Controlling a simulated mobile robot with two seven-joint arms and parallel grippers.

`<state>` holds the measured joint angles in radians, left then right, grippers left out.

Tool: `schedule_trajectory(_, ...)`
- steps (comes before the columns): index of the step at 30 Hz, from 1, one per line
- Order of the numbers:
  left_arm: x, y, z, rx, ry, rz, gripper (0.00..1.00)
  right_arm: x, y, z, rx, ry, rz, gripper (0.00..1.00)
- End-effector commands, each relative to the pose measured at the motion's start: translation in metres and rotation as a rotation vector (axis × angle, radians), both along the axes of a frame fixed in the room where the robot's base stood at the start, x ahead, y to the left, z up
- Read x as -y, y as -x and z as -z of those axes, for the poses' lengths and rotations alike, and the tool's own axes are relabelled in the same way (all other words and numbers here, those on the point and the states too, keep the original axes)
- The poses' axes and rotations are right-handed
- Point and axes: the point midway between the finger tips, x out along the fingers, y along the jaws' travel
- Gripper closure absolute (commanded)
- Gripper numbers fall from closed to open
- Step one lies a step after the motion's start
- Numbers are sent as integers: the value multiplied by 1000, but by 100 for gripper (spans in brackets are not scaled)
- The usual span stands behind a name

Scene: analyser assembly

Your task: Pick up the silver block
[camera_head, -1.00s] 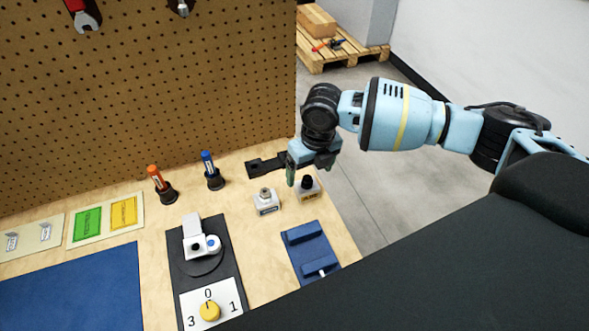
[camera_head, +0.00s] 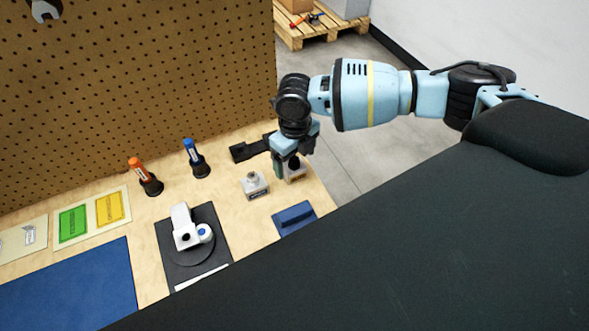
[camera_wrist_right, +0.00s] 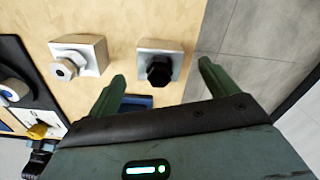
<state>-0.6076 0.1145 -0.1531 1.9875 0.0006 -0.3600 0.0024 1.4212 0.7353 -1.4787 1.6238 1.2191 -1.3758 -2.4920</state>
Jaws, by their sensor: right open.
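Two small blocks stand side by side on the wooden bench. One has a silver hexagonal knob (camera_head: 254,184), and in the right wrist view this silver-knobbed block (camera_wrist_right: 92,52) is at upper left. The other is a pale silver-grey block with a black hexagonal knob (camera_head: 297,174); in the right wrist view this black-knobbed block (camera_wrist_right: 175,48) lies ahead of the gap between my fingers. My right gripper (camera_head: 289,164) is open and empty, close over the black-knobbed block and partly hiding it. Its two green fingers (camera_wrist_right: 162,74) are apart. My left gripper is out of view.
A black fixture (camera_head: 241,152) lies just behind the gripper, and a blue holder (camera_head: 294,218) in front. Orange (camera_head: 138,166) and blue (camera_head: 191,151) capped tubes stand farther left. The bench's right edge is close, with grey floor beyond.

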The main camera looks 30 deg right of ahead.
Motion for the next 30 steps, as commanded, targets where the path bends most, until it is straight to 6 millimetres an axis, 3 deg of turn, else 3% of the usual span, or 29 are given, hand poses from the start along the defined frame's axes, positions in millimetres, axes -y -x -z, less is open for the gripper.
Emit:
schedule_trajectory(6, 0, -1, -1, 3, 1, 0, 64, -1, 2, 28, -2, 0, 2, 14)
schedule_trajectory(16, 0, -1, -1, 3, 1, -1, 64, -1, 1, 33, 0, 0, 1, 16)
schedule_trajectory(30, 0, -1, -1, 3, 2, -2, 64, -1, 1, 33, 0, 0, 1, 76)
